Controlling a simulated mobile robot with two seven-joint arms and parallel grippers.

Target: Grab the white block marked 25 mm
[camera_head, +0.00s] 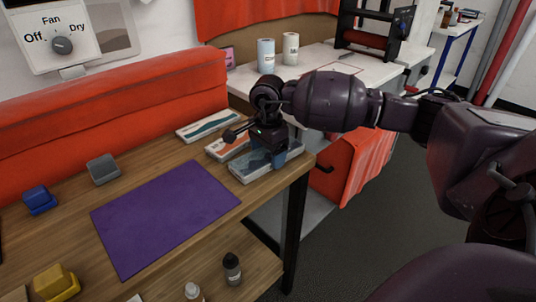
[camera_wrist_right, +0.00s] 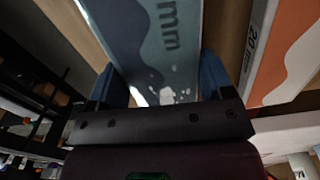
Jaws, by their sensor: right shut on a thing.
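My right gripper (camera_head: 269,155) is at the right end of the wooden table, with its blue fingers shut on a white block with a blue-grey pattern (camera_head: 250,172). In the right wrist view this block (camera_wrist_right: 160,45) lies between the two blue fingers; "mm" shows on it, but I cannot read its number. The block appears to rest on the table near its right edge. Beside it is a white block with an orange pattern (camera_head: 222,150), marked 20 in the right wrist view (camera_wrist_right: 285,50). A white block with a teal pattern (camera_head: 207,125) lies behind. My left gripper is not in view.
A purple mat (camera_head: 165,215) covers the table's middle. Grey (camera_head: 103,169), blue (camera_head: 39,200) and yellow (camera_head: 56,282) items stand to the left. Small bottles (camera_head: 232,268) stand at the front. An orange padded barrier (camera_head: 120,105) runs behind the table.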

